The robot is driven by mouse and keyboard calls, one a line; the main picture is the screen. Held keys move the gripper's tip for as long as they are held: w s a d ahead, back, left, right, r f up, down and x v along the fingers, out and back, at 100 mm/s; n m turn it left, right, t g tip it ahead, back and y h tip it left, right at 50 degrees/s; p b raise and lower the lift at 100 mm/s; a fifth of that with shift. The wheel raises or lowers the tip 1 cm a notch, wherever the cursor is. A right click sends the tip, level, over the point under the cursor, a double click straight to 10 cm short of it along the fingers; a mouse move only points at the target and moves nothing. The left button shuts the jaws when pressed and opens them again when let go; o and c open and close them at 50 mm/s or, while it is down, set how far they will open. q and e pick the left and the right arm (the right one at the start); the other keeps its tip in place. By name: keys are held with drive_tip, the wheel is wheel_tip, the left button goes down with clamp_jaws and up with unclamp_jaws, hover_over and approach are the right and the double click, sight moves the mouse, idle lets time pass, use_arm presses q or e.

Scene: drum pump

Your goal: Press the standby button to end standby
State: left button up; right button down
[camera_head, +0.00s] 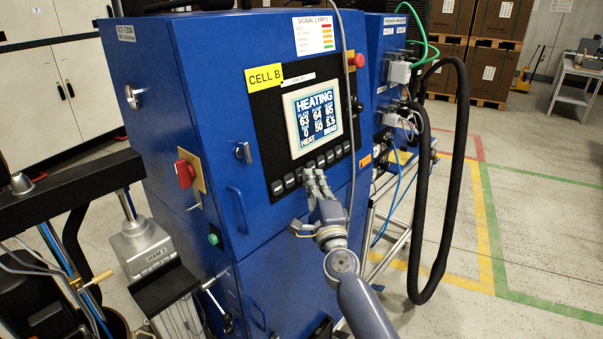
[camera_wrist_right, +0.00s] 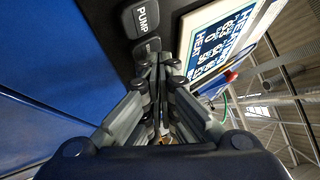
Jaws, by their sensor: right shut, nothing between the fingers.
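A row of dark buttons (camera_head: 289,181) runs under the lit screen (camera_head: 317,112) on the blue cabinet; the screen reads HEATING. Their labels are too small to read in the head view, so I cannot tell which is the standby button. My right gripper (camera_head: 315,175) is shut and empty, its fingertips at the row's middle and hiding part of it. In the right wrist view my fingertips (camera_wrist_right: 158,64) overlap a button (camera_wrist_right: 149,47) next to the PUMP button (camera_wrist_right: 146,17). I cannot tell whether they touch it. My left gripper is not in view.
A red knob (camera_head: 356,60) sits right of the screen, and a red switch (camera_head: 185,173) is on the cabinet's left face. A thick black hose (camera_head: 447,200) loops at the right. Pump equipment (camera_head: 140,245) stands at the left. Floor at the right is open.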

drive_tip(key=shift+s+d+r, duration=0.1)
drive_tip(key=shift+s+d, duration=0.25)
drive_tip(key=shift+d, duration=0.1)
drive_tip(key=s+d+p, duration=0.1)
drive_tip(key=d, duration=0.1)
drive_tip(key=s+d+r+p, duration=0.1)
drive_tip(key=s+d+p, duration=0.1)
idle(0.4)
drive_tip(key=shift+f, duration=0.1)
idle(0.3)
